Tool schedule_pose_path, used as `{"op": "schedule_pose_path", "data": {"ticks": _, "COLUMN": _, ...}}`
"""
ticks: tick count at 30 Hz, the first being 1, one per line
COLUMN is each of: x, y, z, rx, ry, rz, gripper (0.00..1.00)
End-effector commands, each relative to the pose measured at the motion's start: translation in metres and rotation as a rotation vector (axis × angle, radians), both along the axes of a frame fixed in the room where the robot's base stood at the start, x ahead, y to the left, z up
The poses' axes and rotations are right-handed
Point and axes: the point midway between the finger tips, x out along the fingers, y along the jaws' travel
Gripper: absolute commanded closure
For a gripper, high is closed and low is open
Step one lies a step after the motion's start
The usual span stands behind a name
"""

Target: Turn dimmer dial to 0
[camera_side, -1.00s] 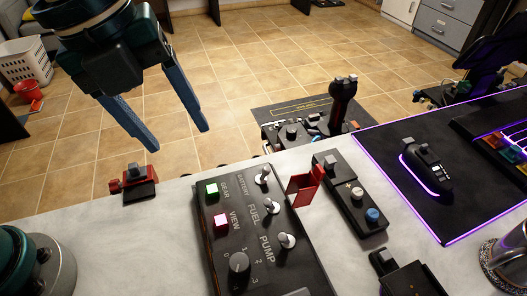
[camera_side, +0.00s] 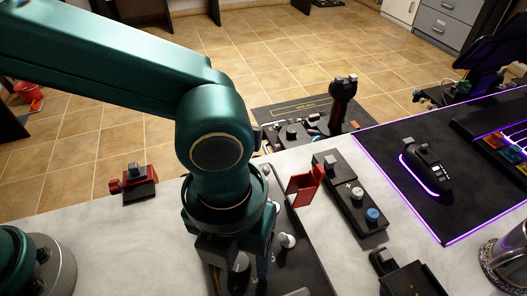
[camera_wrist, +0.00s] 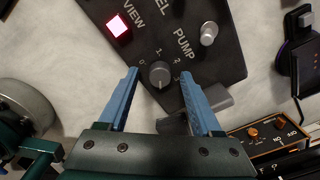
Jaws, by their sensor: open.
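The dimmer dial (camera_wrist: 159,74) is a round grey knob on the black panel (camera_wrist: 215,50), with numbers around it. I cannot tell clearly which number it points to. My gripper (camera_wrist: 159,73) is open, its two blue fingers on either side of the dial with a gap to each. Whether the fingertips are down at the dial's height is not clear. In the side view my gripper (camera_side: 240,268) is over the panel's near left part, and the dial (camera_side: 240,262) is partly visible between the fingers. My arm hides most of the panel's switches there.
A lit pink VIEW button (camera_wrist: 119,26) and a PUMP toggle (camera_wrist: 209,32) are near the dial. A raised red switch cover (camera_side: 303,186) stands at the panel's right. A box with a blue knob (camera_side: 372,215) lies further right.

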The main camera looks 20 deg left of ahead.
Motion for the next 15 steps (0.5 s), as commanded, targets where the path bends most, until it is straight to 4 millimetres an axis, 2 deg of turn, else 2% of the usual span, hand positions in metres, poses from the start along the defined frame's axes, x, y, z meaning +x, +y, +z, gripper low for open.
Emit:
{"op": "schedule_pose_path", "data": {"ticks": 8, "x": 0.0003, "y": 0.0001, "z": -0.0021, "rx": -0.001, "ry": 0.000, "rz": 0.001, "gripper": 0.34}}
{"op": "schedule_pose_path", "data": {"ticks": 9, "x": 0.0003, "y": 0.0001, "z": -0.0021, "rx": -0.001, "ry": 0.000, "rz": 0.001, "gripper": 0.49}}
{"op": "schedule_pose_path", "data": {"ticks": 13, "x": 0.0003, "y": 0.0001, "z": -0.0019, "rx": -0.001, "ry": -0.001, "rz": 0.001, "gripper": 0.99}}
{"op": "schedule_pose_path", "data": {"ticks": 15, "x": 0.0003, "y": 0.0001, "z": -0.0019, "rx": -0.001, "ry": -0.001, "rz": 0.001, "gripper": 1.00}}
